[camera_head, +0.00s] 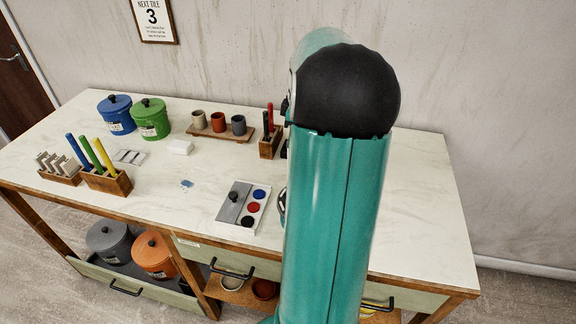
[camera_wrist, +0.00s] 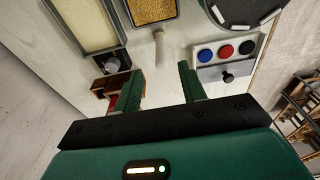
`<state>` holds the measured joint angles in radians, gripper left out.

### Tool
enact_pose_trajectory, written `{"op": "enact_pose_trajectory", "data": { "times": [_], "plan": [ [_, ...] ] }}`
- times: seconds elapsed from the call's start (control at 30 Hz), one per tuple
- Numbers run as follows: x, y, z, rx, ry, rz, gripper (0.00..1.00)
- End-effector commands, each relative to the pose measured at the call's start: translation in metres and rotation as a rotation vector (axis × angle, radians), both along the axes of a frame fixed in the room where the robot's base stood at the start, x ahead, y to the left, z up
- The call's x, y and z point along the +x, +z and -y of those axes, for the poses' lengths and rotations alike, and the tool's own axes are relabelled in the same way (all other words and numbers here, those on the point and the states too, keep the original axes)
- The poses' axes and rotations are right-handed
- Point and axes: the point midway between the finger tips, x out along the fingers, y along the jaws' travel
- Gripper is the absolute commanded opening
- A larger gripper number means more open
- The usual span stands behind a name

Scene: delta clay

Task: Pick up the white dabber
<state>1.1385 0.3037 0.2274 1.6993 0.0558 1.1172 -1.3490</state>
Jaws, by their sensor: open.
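A pale, off-white peg-like thing, which looks like the white dabber (camera_wrist: 160,48), is on the light table top in the wrist view. It lies ahead of the gap between my fingertips and apart from them. My gripper (camera_wrist: 158,82) is open, with one green finger on each side and nothing between them. In the head view my arm hides the dabber and my gripper.
The paint tray (camera_head: 254,206) with blue, red and black pads is close to my right finger in the wrist view (camera_wrist: 226,62). A tray of golden grains (camera_wrist: 152,10) and a pale framed tray (camera_wrist: 122,48) lie beyond. The wooden pen holder (camera_head: 269,146) is nearby.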

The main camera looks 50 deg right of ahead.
Motion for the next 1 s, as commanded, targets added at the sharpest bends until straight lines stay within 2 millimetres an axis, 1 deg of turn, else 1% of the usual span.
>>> {"op": "enact_pose_trajectory", "data": {
  "times": [0.03, 0.2, 0.43, 0.6, 0.7, 0.8, 1.0],
  "plan": [
    [0.001, -0.011, -0.001, 0.005, 0.000, -0.002, 0.41],
    [0.005, -0.040, -0.004, 0.002, 0.003, -0.001, 0.41],
    [0.008, -0.057, -0.005, 0.001, 0.004, -0.002, 0.41],
    [0.012, -0.083, -0.007, 0.003, 0.003, -0.001, 0.41],
    [0.013, -0.095, -0.007, 0.001, 0.004, -0.002, 0.41],
    [0.014, -0.101, -0.008, 0.000, 0.004, -0.001, 0.41],
    [0.014, -0.101, -0.008, -0.001, 0.004, -0.001, 0.41]
  ]
}}
